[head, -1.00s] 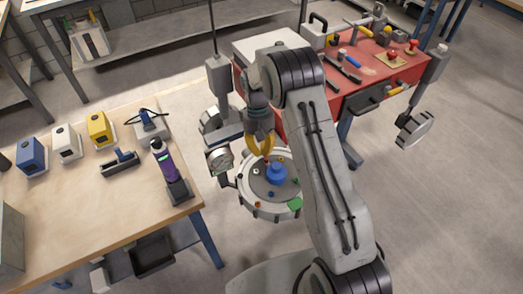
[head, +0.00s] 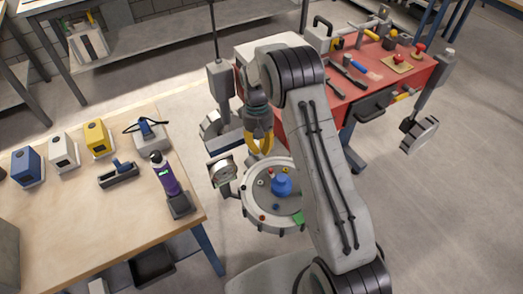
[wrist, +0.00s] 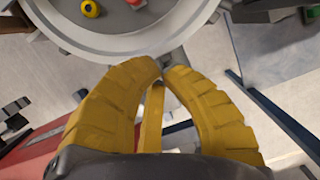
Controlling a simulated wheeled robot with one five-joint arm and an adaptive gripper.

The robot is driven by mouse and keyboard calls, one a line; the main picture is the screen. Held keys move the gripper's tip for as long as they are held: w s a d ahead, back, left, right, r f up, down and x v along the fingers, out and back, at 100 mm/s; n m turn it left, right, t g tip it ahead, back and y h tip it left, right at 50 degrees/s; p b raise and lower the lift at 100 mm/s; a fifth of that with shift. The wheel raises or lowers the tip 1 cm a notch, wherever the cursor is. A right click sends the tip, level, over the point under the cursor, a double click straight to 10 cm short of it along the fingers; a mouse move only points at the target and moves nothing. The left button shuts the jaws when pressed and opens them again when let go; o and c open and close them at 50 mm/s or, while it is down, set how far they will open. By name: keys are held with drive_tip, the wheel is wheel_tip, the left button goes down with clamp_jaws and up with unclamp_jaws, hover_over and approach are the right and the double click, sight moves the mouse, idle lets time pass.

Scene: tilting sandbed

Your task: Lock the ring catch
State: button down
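My gripper (head: 259,152) has yellow fingers and hangs just above the far left rim of the round sandbed (head: 257,212). In the wrist view my gripper's fingertips (wrist: 165,65) come together with nothing seen between them. They point at the pale rim of the sandbed (wrist: 120,43), and I cannot tell whether they touch it. I cannot make out which part is the ring catch. My arm hides the bed's right side.
A blue knob-like piece (head: 281,186) and several small coloured pieces are on the bed. A red tool cart (head: 385,80) stands behind right. Open floor (head: 450,220) lies at right.

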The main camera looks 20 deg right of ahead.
sight(269, 170)
drive_tip(key=v, duration=0.9)
drive_tip(key=shift+s+r, duration=0.2)
drive_tip(key=shift+r, duration=0.1)
drive_tip(key=s+f, duration=0.1)
drive_tip(key=s, duration=0.1)
drive_tip(key=s+f, duration=0.2)
drive_tip(key=s, duration=0.1)
drive_tip(key=s+f, duration=0.2)
drive_tip(key=shift+s+d+f, duration=0.15)
drive_tip(key=shift+d+f, duration=0.1)
drive_tip(key=shift+d, duration=0.05)
drive_tip(key=s+d+r+t, duration=0.2)
drive_tip(key=s+r+t, duration=0.4)
drive_tip(key=s+r, duration=1.1)
drive_tip(key=shift+s+d+r+m, duration=0.2)
drive_tip(key=shift+s+r+m, duration=0.2)
drive_tip(key=shift+s, duration=1.95)
